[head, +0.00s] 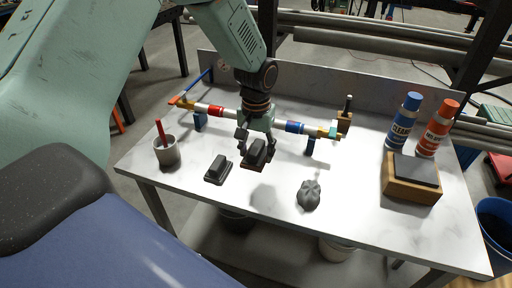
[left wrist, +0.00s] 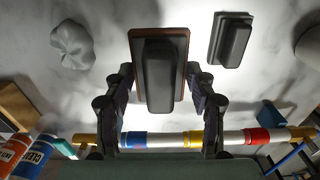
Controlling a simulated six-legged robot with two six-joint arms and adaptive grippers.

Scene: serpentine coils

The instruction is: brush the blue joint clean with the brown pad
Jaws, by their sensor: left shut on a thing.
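The blue joint (head: 294,127) is a band on a pale horizontal pipe, right of my left arm in the head view. It also shows near the bottom of the left wrist view (left wrist: 135,139). The brown pad (head: 253,160) has a dark grey handle and a thin brown base; it fills the upper middle of the left wrist view (left wrist: 160,80). My left gripper (head: 257,146) is shut on its handle, in front of the pipe and left of the blue joint. The pad is apart from the joint and seems above the table. My right gripper is not in view.
A grey pad (head: 218,168) lies left of the held pad. A cup (head: 167,153) with a red stick stands left. A grey crumpled lump (head: 309,195) lies front centre. A wooden block (head: 411,190) and blue (head: 403,121) and orange (head: 437,128) cans stand right. The pipe also carries a red joint (head: 216,110).

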